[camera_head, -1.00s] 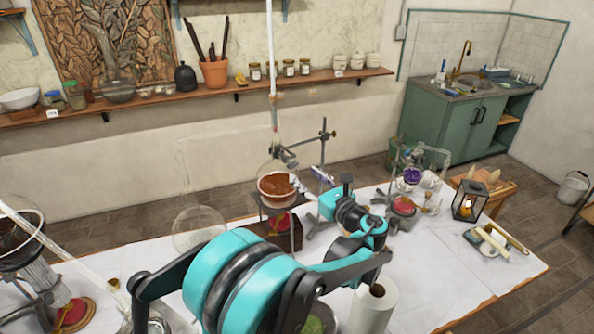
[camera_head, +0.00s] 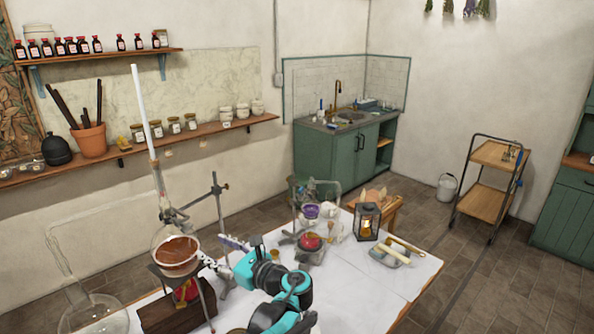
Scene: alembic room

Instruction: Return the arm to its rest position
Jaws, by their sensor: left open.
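My left arm (camera_head: 275,283), teal and black, comes up from the bottom edge in the head view. My left gripper (camera_head: 225,256) points left, with its two fingers spread apart and nothing seen between them. It is just right of a round glass flask (camera_head: 176,256) with brown contents, on a tripod stand. I cannot tell whether a fingertip touches the flask or stand. The rest of the left arm is cut off below the picture. My right gripper is not in view.
A metal clamp stand (camera_head: 219,205) rises behind the gripper. A red-based apparatus (camera_head: 310,243), a lantern (camera_head: 367,222) and a small tray (camera_head: 390,256) stand farther right. The table's right part (camera_head: 410,278) is bare. A wooden cart (camera_head: 490,185) stands on the floor beyond.

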